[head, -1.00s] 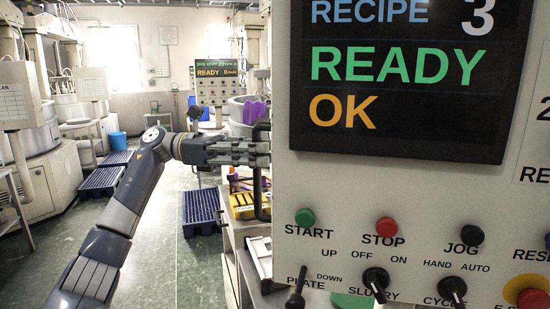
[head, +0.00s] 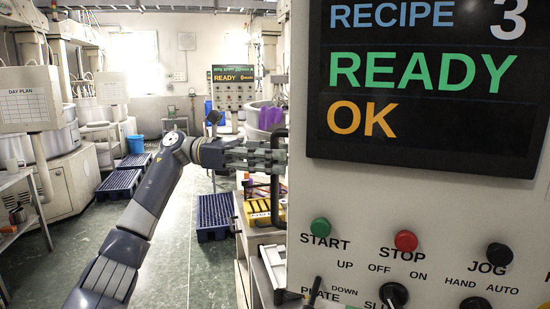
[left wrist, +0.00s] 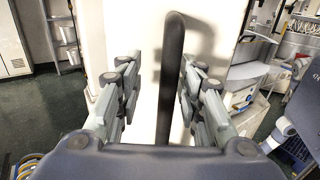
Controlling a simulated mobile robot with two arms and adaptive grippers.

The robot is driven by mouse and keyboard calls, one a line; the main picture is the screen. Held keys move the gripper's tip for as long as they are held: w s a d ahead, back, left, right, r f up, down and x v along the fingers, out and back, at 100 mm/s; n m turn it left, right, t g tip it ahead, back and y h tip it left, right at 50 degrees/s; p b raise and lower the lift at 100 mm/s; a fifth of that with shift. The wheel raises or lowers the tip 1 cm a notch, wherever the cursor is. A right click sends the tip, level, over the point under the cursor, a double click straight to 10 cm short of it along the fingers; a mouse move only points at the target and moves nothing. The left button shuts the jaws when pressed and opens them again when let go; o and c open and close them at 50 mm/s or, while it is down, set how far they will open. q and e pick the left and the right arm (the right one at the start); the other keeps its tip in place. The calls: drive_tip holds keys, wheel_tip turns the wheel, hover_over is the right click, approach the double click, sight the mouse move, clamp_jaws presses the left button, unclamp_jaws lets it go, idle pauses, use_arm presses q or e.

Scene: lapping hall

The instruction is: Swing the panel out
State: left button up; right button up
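The control panel (head: 420,190) is a big pale box with a dark screen, on the right of the head view. A dark upright bar handle (head: 278,175) stands at its left edge. My left gripper (head: 276,155) reaches this handle from the left. In the left wrist view the handle (left wrist: 172,85) runs between the two finger sets, with gaps on both sides. The left gripper (left wrist: 160,80) is open around the bar and not closed on it. In the head view the fingers partly hide the handle. My right gripper is in neither view.
Below the handle are a bench and a yellow block rack (head: 262,212). Blue slatted platforms (head: 214,212) lie on the green floor further left. Machines line the left wall, one with a day plan sheet (head: 25,98). The aisle floor between is clear.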

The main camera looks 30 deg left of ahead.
use_arm(q)
drive_tip(key=shift+s, duration=0.1)
drive_tip(key=v, duration=1.2)
drive_tip(key=shift+a, duration=0.1)
idle(0.3)
